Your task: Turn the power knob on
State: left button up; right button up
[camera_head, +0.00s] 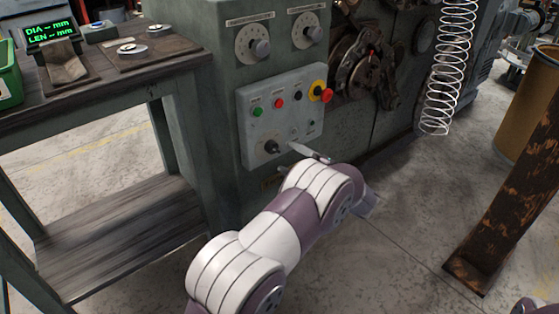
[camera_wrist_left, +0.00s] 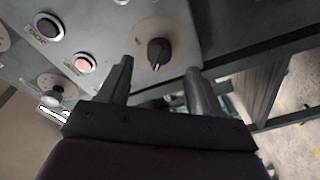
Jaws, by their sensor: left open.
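The control panel (camera_head: 285,112) is a light grey plate on the green machine. A black knob (camera_head: 271,147) sits at its lower left; I take it as the power knob, though its label is too small to read. My left gripper (camera_head: 310,152) is just right of this knob at the panel's lower edge, mostly hidden by its own wrist. In the left wrist view, the open gripper (camera_wrist_left: 160,70) has one finger on each side of a black knob (camera_wrist_left: 158,52) on a pale round plate. The knob appears beyond the fingertips; contact is not visible. My right gripper is out of view.
Green (camera_head: 257,112) and red (camera_head: 279,104) buttons and a yellow-backed red emergency stop (camera_head: 321,92) are higher on the panel. Two dials (camera_head: 253,44) are above. A workbench (camera_head: 110,75) stands left, a hanging spring (camera_head: 444,70) right. Open floor (camera_head: 400,230) lies to the right.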

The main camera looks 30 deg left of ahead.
aim_at(277, 152)
pick_arm(q)
jog(key=b+x, duration=0.1)
jog(key=x, duration=0.4)
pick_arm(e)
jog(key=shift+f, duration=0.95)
pick_arm(q)
jog(key=shift+c, duration=0.3)
